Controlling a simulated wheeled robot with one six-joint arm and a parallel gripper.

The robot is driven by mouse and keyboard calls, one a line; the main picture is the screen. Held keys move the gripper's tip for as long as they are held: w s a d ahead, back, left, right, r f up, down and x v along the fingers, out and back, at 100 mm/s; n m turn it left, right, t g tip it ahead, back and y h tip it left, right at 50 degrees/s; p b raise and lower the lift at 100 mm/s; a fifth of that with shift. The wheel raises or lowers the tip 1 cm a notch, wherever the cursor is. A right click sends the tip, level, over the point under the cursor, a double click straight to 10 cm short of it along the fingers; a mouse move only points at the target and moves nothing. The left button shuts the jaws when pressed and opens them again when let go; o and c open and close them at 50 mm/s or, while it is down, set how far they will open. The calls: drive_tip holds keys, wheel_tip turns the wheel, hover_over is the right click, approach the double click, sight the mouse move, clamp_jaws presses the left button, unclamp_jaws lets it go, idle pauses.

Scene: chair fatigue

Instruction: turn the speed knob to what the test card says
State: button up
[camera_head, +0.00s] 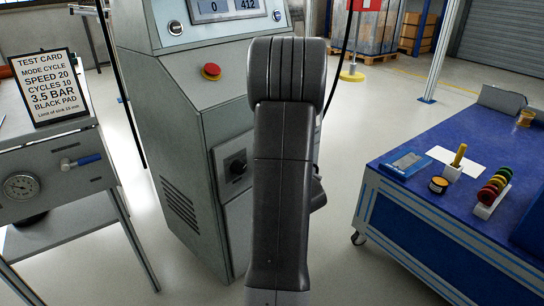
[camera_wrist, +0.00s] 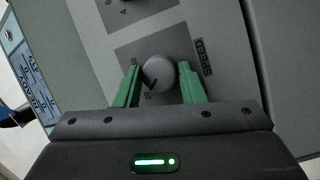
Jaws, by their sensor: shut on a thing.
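The test card (camera_head: 43,85) stands at the left in the head view and reads mode cycle, speed 20, cycles 10, 3.5 bar, black pad. In the wrist view the round grey speed knob (camera_wrist: 160,74) sits on a dark plate beside the word SPEED. My gripper (camera_wrist: 161,76) has its green fingers on either side of this knob and is shut on it. A dark mark on the knob points toward the lower left, near small numbers that I cannot read surely. In the head view my arm hides the speed knob and the fingers.
A bench with a gauge (camera_head: 21,186) stands at the left. A blue-topped cart (camera_head: 420,205) with small parts stands at the right. Open floor lies between cabinet and cart.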

drive_tip(key=o, duration=1)
drive_tip(key=p+v, duration=0.2)
drive_tip(key=v, duration=1.1)
drive_tip(key=shift+s, duration=0.4)
drive_tip(key=shift+d, duration=0.1)
drive_tip(key=b+x, duration=0.2)
drive_tip(key=x, duration=1.1)
drive_tip(key=shift+w, duration=0.4)
